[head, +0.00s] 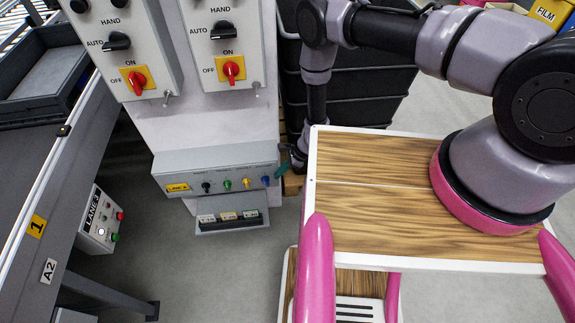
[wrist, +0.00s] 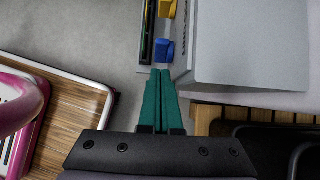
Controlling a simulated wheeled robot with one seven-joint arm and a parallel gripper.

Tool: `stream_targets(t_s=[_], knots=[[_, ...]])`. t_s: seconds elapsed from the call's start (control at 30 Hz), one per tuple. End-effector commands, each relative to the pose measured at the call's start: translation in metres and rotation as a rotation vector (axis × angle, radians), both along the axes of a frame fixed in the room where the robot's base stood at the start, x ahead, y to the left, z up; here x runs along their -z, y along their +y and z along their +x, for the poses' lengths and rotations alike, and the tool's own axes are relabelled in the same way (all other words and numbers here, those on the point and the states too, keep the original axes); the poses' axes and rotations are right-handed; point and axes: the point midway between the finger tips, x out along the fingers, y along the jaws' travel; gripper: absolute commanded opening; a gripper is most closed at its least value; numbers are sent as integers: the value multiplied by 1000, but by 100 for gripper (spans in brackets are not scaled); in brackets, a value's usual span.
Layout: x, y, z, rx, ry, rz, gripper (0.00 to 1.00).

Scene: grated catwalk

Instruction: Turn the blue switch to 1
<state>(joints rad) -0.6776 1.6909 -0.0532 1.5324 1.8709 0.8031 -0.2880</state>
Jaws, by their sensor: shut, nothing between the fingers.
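The blue switch (head: 265,180) is the rightmost of a row of small coloured switches on the sloped front of a grey box (head: 215,166). In the wrist view the blue switch (wrist: 165,50) sits just beyond my fingertips. My gripper (wrist: 161,72) has its two green fingers together with nothing between them. The fingertips are right beside the switch; I cannot tell whether they touch it. In the head view my gripper (head: 282,171) points at the box's right end, close to the blue switch. The switch's position marks are too small to read.
Black (head: 205,187), green (head: 227,184) and yellow (head: 246,183) switches stand left of the blue one. Above are two panels with red OFF/ON knobs (head: 138,80). A conveyor (head: 55,170) is at the left. A black crate (head: 345,85) stands behind my arm.

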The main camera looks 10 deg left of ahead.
Motion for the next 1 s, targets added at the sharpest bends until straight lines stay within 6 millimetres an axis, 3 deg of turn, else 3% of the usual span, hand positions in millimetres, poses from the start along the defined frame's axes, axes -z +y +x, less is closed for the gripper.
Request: stream_targets(t_s=[0.2,0.67,1.0], knots=[[9,25,-5,-2,-1,2,0],[10,31,-7,-1,-1,0,0],[10,53,-12,-2,-32,-130,0]])
